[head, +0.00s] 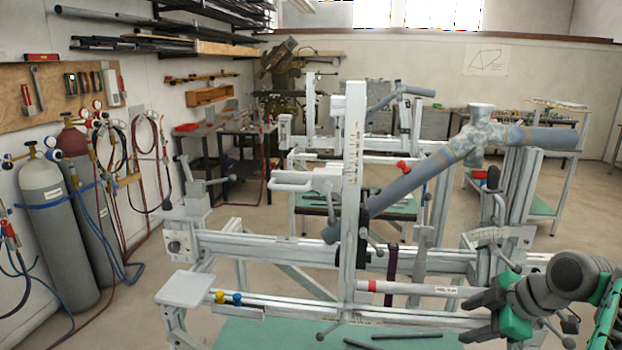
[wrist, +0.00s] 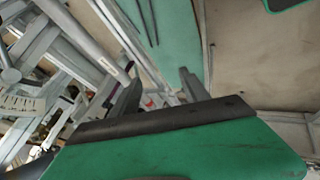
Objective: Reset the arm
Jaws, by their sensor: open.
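My gripper (wrist: 157,92) shows in the wrist view with its two grey fingers apart and nothing between them. In the head view my arm, dark grey with green parts, comes in at the lower right, in front of the right end of the frame jig (head: 270,247). The gripper's fingertips are hard to make out there. The jig is a large grey metal rig. It holds a blue-grey frame tube (head: 405,185) that slants up to a mottled joint.
A green mat (head: 270,335) with dark rods lies below the jig. Gas cylinders (head: 62,235) with hoses stand at the left wall. A second jig (head: 330,150) and workbenches stand behind. Open floor (head: 585,220) shows at the right.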

